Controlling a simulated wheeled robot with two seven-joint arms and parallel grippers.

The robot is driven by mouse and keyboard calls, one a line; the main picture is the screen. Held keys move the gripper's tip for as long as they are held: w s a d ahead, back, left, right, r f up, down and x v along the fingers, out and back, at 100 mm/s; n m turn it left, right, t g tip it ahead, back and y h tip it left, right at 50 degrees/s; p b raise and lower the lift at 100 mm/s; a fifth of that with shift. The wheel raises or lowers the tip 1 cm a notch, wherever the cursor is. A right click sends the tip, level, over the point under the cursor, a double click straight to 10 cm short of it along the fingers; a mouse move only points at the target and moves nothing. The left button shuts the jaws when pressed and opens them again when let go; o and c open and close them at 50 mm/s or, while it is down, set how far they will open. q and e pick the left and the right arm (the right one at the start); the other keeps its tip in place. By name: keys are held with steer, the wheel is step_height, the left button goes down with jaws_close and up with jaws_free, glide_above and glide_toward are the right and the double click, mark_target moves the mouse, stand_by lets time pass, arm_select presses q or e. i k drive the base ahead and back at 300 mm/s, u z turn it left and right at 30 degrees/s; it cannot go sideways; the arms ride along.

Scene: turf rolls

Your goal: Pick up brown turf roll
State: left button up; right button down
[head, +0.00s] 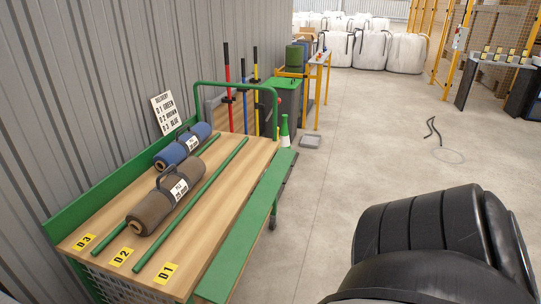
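The brown turf roll (160,206) lies on the wooden top of a green-framed cart (215,232), in the lane marked D2. It has a dark carry handle and a white label. A blue turf roll (175,152) with a handle and label lies behind it, towards the wall. Neither of my grippers shows in the head view. A large black arm part of mine fills the lower right. Nothing is seen touching the brown roll.
Green rails (205,195) divide the cart top; the D1 lane is empty. A delivery sign (165,113) stands at the wall. Behind are long-handled tools, a green bin (288,100) and a grey tray (311,142). White bulk bags (372,50) stand far back. The floor right is mostly clear.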

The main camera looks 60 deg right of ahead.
mark_target(144, 218)
steer(key=z, duration=0.75)
steer(key=k, duration=0.3)
steer(key=z, duration=1.25)
steer(key=i, duration=0.95)
steer(key=u, duration=1)
